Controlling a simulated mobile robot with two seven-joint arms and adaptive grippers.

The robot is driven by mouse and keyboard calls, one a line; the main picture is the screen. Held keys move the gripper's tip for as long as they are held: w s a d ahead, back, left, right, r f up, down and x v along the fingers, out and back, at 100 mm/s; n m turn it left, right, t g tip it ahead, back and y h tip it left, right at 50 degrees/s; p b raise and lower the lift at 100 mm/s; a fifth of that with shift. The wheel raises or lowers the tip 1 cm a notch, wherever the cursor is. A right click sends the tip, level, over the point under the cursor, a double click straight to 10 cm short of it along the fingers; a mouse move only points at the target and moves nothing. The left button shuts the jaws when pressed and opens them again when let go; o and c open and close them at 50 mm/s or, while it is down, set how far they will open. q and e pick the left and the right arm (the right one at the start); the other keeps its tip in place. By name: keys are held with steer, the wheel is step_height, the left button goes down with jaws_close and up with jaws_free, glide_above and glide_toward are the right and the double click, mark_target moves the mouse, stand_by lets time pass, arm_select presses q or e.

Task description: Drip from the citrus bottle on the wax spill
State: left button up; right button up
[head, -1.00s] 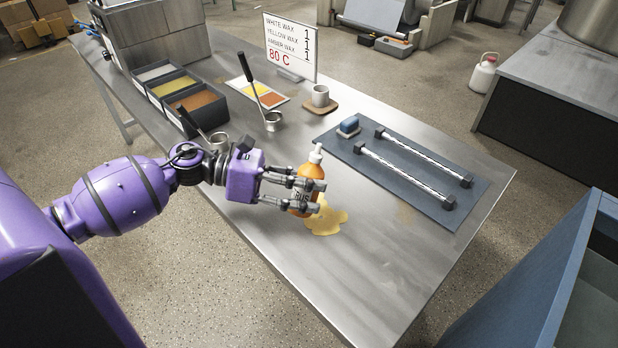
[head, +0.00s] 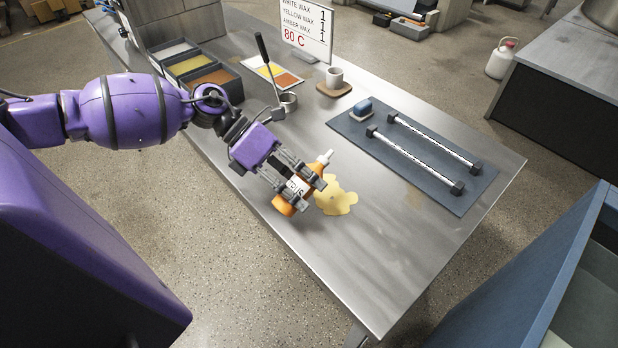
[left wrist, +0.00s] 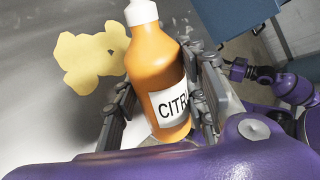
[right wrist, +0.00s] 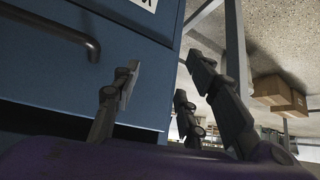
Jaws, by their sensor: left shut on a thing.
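The citrus bottle (head: 288,203) is orange with a white nozzle and a white label. My left gripper (head: 306,190) is shut on it and holds it tilted, nozzle toward the upper right. The label reading "CITR" shows in the left wrist view, where the bottle (left wrist: 155,62) stands between the fingers. The yellow wax spill (head: 338,198) lies on the steel table just right of the bottle, with the nozzle near its upper edge. The spill also shows in the left wrist view (left wrist: 88,58). My right gripper (right wrist: 165,95) is open and empty in the right wrist view, beside a blue cabinet.
The table's front right is clear.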

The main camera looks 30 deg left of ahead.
arm_select(q)
steer(key=shift+s+f+g+b, duration=0.25)
steer(key=shift+f+g+b, duration=0.15)
steer(key=shift+s+a+f+n+g+y+b, duration=0.1)
steer(key=shift+f+n+g+y+b, duration=0.15)
steer(key=shift+n+g+y+b, duration=0.2)
steer(key=shift+f+b, duration=0.1)
steer(key=shift+b, duration=0.2)
steer(key=shift+s+a+f+n+g+y+b, duration=0.15)
steer(key=shift+f+n+g+b, duration=0.15)
steer(key=shift+g+b, duration=0.25)
steer(key=shift+s+d+f+n+g+y+b, duration=0.1)
steer(key=shift+f+n+g+b, duration=0.15)
steer(key=shift+g+b, duration=0.25)
steer(key=shift+w+r+n+g+b, duration=0.2)
steer(key=shift+n+g+b, duration=0.4)
steer(key=shift+b, duration=0.4)
steer(key=shift+s+r, duration=0.1)
steer(key=shift+r, duration=0.05)
steer(key=shift+g+y, duration=0.3)
steer(key=shift+g, duration=0.1)
steer(key=shift+r+g, duration=0.1)
steer(key=shift+g, duration=0.2)
arm_select(e)
step_height(320, 180, down, 7)
steer(key=s, duration=0.1)
steer(key=shift+r+g, duration=0.2)
steer(key=shift+g, duration=0.1)
